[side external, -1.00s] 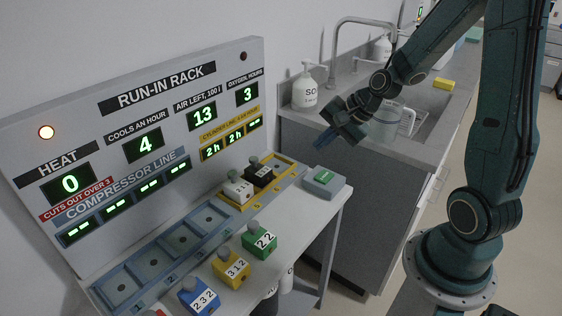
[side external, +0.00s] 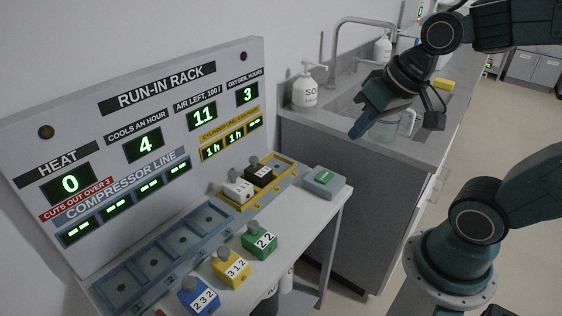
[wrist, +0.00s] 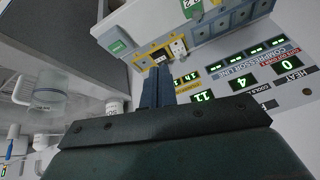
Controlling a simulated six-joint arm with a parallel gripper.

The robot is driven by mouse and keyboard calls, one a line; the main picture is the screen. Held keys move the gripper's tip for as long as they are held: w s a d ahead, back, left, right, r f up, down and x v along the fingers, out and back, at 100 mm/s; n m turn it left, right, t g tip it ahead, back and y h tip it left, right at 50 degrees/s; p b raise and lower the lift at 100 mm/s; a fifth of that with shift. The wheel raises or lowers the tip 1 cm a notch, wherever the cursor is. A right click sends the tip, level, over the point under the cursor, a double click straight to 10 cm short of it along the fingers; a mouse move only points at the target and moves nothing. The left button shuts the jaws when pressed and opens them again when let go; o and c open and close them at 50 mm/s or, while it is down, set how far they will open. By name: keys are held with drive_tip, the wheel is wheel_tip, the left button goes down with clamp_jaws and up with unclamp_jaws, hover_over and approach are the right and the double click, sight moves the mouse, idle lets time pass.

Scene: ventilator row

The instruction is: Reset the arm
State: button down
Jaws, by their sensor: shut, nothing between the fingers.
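My gripper (side external: 362,127) is shut and empty in the side view, held in the air in front of the sink counter. Its blue fingers (wrist: 157,88) are together in the wrist view. The run-in rack (side external: 200,100) stands at the left; its panel reads heat 0, cools an hour 4, air left 11 and oxygen hours 3. White and black blocks stand in the yellow-edged tray (side external: 290,172) at the rack's right end. The blue tray's slots (side external: 180,238) are empty.
Blue (side external: 197,296), yellow (side external: 231,267) and green (side external: 259,240) numbered blocks stand along the bench's front edge. A grey box with a green button (side external: 323,180) is at the right end. A soap bottle (side external: 305,90), clear jug (side external: 408,122) and yellow sponge (side external: 444,84) are by the sink.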

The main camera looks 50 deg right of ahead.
drive_tip(key=s+n, duration=0.1)
drive_tip(key=s+r+n, duration=0.1)
drive_tip(key=s, duration=0.1)
drive_tip(key=s+r, duration=0.1)
drive_tip(key=s, duration=0.1)
drive_tip(key=shift+s+a+n, duration=0.2)
drive_tip(key=shift+a+n, duration=0.2)
drive_tip(key=shift+w, duration=0.2)
idle(4.6)
drive_tip(key=w+d+f+m+y, duration=0.1)
drive_tip(key=w+d+f+m, duration=0.25)
drive_tip(key=w+m, duration=0.3)
drive_tip(key=w+d+f+m, duration=0.3)
drive_tip(key=w+f+m, duration=0.2)
drive_tip(key=w, duration=0.2)
drive_tip(key=w+d+f+m+t, duration=0.3)
drive_tip(key=w+d+f+m, duration=0.2)
drive_tip(key=d+f+m, duration=0.5)
drive_tip(key=d+m, duration=0.1)
drive_tip(key=m, duration=0.2)
drive_tip(key=shift+d+f+t+y, duration=0.2)
drive_tip(key=shift+f+t+y, duration=0.05)
drive_tip(key=shift+t+y, duration=0.05)
